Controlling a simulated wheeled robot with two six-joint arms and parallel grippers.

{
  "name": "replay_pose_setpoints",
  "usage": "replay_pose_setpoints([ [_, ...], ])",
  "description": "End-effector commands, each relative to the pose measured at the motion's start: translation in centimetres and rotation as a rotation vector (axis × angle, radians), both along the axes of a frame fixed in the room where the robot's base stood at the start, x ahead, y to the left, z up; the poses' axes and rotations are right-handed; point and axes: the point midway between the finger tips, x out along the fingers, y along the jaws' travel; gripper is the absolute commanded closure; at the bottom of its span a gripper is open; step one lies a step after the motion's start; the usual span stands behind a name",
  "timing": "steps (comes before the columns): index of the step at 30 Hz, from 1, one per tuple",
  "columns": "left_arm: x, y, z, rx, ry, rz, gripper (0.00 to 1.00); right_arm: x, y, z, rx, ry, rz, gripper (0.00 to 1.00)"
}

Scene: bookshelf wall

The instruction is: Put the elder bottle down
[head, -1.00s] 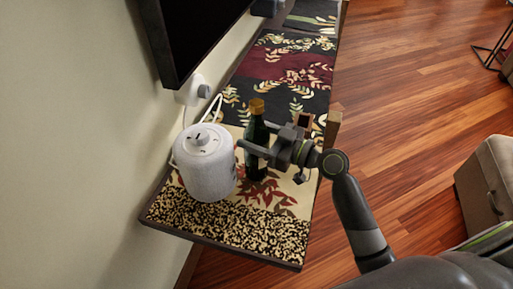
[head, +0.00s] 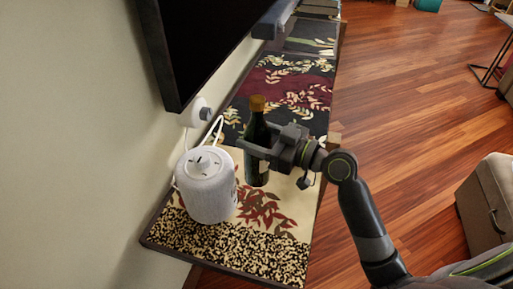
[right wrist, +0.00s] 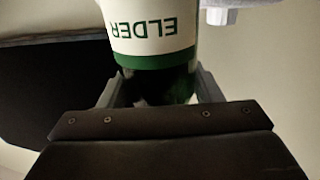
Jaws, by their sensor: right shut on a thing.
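The elder bottle (head: 257,135) is dark green with an orange-brown cap and stands upright at the shelf in the head view. My right gripper (head: 256,147) is shut around its body from the right. In the right wrist view the bottle's white label (right wrist: 155,30) reads ELDER, upside down, and the fingers (right wrist: 155,88) lie on both sides of the green glass. The bottle's lower end is over the patterned shelf top (head: 270,235); I cannot tell whether it touches. My left gripper is not in view.
A white cylindrical speaker (head: 206,188) with a cable stands left of the bottle, close to it. A dark screen (head: 195,45) hangs on the wall above. The patterned surface in front of the bottle is clear. A grey-beige seat (head: 490,195) stands at the right.

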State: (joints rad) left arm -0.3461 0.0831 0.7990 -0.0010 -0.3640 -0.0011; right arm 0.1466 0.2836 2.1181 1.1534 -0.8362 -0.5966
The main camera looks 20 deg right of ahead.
Motion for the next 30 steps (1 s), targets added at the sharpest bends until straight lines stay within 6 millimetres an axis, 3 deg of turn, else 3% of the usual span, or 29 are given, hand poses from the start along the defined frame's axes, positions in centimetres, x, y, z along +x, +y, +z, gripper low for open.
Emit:
replay_pose_setpoints([
  [1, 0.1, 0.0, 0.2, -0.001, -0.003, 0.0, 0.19, 0.0, 0.0, 1.2, 0.0, -0.008, 0.002, 0.93],
  [4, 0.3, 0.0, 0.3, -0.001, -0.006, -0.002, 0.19, 0.0, 0.0, 2.2, 0.001, -0.005, 0.002, 0.93],
  [13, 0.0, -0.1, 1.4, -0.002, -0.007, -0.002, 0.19, -1.0, -0.5, 3.0, 0.009, 0.001, -0.025, 0.93],
  [24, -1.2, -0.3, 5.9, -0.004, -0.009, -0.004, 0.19, -6.9, -3.2, 3.5, 0.017, 0.003, -0.182, 0.93],
  [30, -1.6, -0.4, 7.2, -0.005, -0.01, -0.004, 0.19, -9.4, -4.4, 3.9, 0.008, 0.001, -0.252, 0.93],
])
